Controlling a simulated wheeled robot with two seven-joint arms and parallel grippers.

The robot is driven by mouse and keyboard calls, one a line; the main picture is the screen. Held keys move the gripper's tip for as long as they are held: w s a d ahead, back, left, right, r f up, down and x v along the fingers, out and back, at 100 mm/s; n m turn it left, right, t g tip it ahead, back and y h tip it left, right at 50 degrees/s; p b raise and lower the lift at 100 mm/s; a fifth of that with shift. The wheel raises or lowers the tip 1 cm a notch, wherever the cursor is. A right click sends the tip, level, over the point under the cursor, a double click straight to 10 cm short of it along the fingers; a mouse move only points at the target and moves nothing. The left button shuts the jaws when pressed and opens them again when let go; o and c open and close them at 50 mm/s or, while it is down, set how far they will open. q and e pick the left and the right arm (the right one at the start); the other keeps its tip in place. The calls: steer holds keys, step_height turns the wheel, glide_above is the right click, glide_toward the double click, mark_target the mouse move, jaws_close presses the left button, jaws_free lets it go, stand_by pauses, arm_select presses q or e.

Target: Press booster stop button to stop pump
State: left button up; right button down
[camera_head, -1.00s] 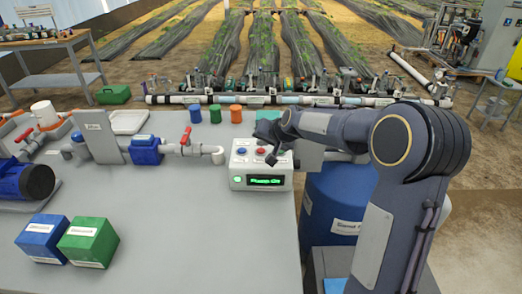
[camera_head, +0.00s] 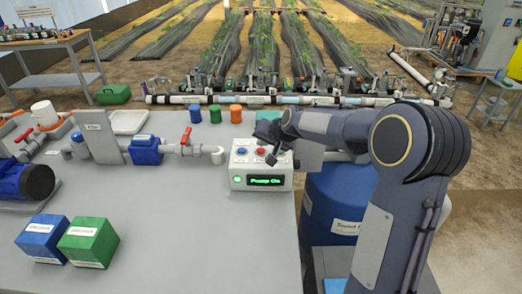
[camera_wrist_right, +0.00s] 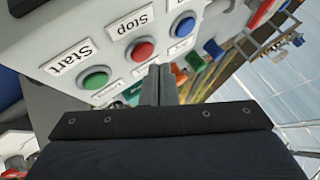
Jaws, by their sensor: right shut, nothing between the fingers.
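The white control box (camera_head: 238,166) stands at the right edge of the grey table, with a lit display (camera_head: 265,181) reading "Pump On" and a lit green lamp (camera_head: 237,179). The red stop button (camera_head: 261,151) shows on its top face. The right wrist view shows this red button (camera_wrist_right: 143,50) under a "Stop" label, between the green start button (camera_wrist_right: 96,78) and a blue button (camera_wrist_right: 183,27). My right gripper (camera_wrist_right: 160,72) is shut and empty, its tips close beside the red button; contact cannot be told. In the head view my right gripper (camera_head: 271,157) hides the start button. My left gripper is out of view.
Blue, green and orange cups (camera_head: 215,113) stand behind the box. A pipe with a red-handled valve (camera_head: 187,136) ends left of it. Blue and green boxes (camera_head: 88,241) sit at front left. The table's front middle (camera_head: 180,235) is clear.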

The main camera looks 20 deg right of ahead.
mark_target(263, 152)
steer(key=shift+f+b, duration=0.4)
steer(key=shift+f, duration=0.05)
steer(key=shift+f+b, duration=0.35)
steer(key=shift+f, duration=0.05)
stand_by(0.8)
steer(key=shift+r, duration=0.15)
steer(key=shift+r+p, duration=0.65)
steer(key=shift+p, duration=0.05)
step_height(263, 152, up, 5)
steer(key=p, duration=0.4)
steer(key=shift+r, duration=0.1)
